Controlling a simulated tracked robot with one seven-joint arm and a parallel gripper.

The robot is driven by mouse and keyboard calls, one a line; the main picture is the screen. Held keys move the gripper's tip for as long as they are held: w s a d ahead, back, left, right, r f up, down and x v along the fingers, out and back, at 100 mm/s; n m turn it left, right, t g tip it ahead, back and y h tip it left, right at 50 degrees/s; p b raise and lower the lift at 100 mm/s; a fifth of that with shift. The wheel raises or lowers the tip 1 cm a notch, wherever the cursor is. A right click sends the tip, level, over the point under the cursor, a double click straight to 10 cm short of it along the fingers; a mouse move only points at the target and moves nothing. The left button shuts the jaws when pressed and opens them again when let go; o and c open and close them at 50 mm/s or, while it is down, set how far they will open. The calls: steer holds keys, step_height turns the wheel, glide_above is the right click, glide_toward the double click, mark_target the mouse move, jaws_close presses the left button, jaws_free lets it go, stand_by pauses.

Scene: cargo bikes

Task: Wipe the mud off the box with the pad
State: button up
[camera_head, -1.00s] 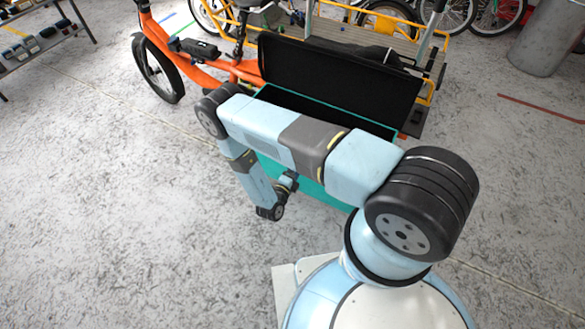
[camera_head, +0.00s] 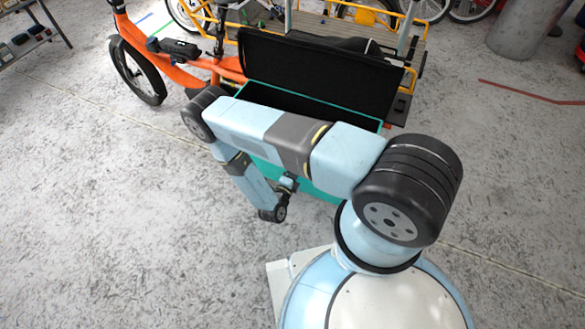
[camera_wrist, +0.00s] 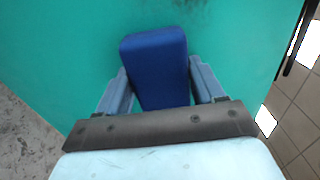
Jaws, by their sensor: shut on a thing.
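The box (camera_head: 322,188) is teal, with its black lid (camera_head: 315,72) raised; it stands in front of my arm in the head view. Its teal wall (camera_wrist: 250,50) fills most of the wrist view. A faint dark smudge (camera_wrist: 188,4), perhaps mud, shows on that wall at the top edge. My gripper (camera_wrist: 160,88) is shut on the blue pad (camera_wrist: 155,55), which sits between both fingers and points at the wall. I cannot tell whether the pad touches the wall. My arm hides much of the box front in the head view.
An orange cargo bike (camera_head: 180,72) stands behind and left of the box. A grey bin (camera_head: 520,28) is at the back right, and a shelf (camera_head: 30,45) is at the far left. The concrete floor (camera_head: 110,200) at left is clear.

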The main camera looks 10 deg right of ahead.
steer(key=shift+w, duration=0.15)
steer(key=shift+w+a, duration=0.45)
steer(key=shift+a, duration=0.25)
steer(key=shift+w+a, duration=0.45)
steer(key=shift+a, duration=0.25)
steer(key=shift+w+a+r, duration=1.35)
steer(key=shift+w+a, duration=1.7)
steer(key=shift+a, duration=0.7)
steer(key=shift+s+d, duration=1.35)
steer(key=shift+d, duration=0.35)
steer(key=shift+s+d, duration=1.4)
steer(key=shift+d, duration=0.3)
steer(key=shift+s+d, duration=1.35)
steer(key=shift+d, duration=0.35)
steer(key=shift+w, duration=0.1)
